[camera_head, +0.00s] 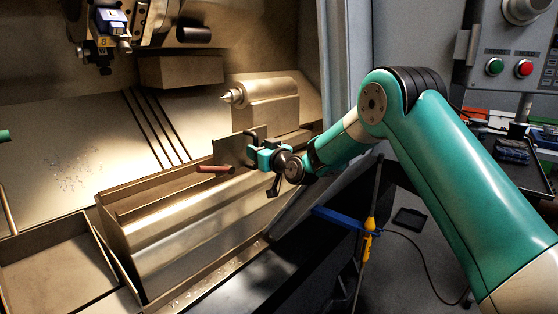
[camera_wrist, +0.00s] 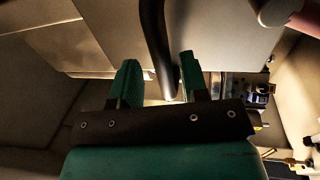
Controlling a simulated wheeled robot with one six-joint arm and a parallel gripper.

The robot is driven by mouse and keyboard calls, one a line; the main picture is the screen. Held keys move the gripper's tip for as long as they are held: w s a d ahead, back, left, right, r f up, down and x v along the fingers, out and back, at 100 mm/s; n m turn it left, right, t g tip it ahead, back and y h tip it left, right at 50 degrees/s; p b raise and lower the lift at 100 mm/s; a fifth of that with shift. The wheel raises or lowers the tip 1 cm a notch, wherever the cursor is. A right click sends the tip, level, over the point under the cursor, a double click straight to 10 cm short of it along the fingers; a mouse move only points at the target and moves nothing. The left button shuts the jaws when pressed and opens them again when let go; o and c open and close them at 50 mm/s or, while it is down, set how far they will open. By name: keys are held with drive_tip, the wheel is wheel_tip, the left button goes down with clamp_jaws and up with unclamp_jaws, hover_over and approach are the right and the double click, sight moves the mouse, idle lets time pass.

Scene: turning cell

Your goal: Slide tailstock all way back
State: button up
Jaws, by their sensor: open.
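The tailstock (camera_head: 268,108) is a pale metal block with a pointed centre facing left, standing on the lathe bed in the head view. A dark curved handle (camera_wrist: 153,40) shows in the wrist view, reaching down between the two green fingers. My gripper (camera_head: 253,150) is at the front of the tailstock, just below its body; it also shows in the wrist view (camera_wrist: 158,64). The fingers are open, one on each side of the handle. I cannot tell whether either finger touches it.
A red-handled lever (camera_head: 214,169) sticks out left of my gripper; its reddish grip (camera_wrist: 306,17) shows at the wrist view's upper right. A tool turret (camera_head: 112,28) hangs at upper left. The control panel (camera_head: 512,55) stands at right. The bed left of the tailstock looks clear.

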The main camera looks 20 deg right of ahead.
drive_tip(key=b+v, duration=0.4)
drive_tip(key=v, duration=1.2)
drive_tip(key=shift+s, duration=0.1)
drive_tip(key=s+a+n+g+y, duration=0.35)
drive_tip(key=s+a+g, duration=0.75)
drive_tip(key=s, duration=0.5)
drive_tip(key=s+d+f+g+h, duration=0.1)
drive_tip(key=s+f+g+h, duration=0.15)
drive_tip(key=s, duration=0.75)
drive_tip(key=s+f+g+h, duration=0.1)
drive_tip(key=s+g+h, duration=0.2)
drive_tip(key=s, duration=0.6)
wheel_tip(320, 180, up, 18)
drive_tip(key=s+p, duration=0.1)
drive_tip(key=p, duration=1.6)
drive_tip(key=shift+d+f+m, duration=0.2)
drive_tip(key=shift+d+m, duration=0.15)
drive_tip(key=shift+d, duration=0.05)
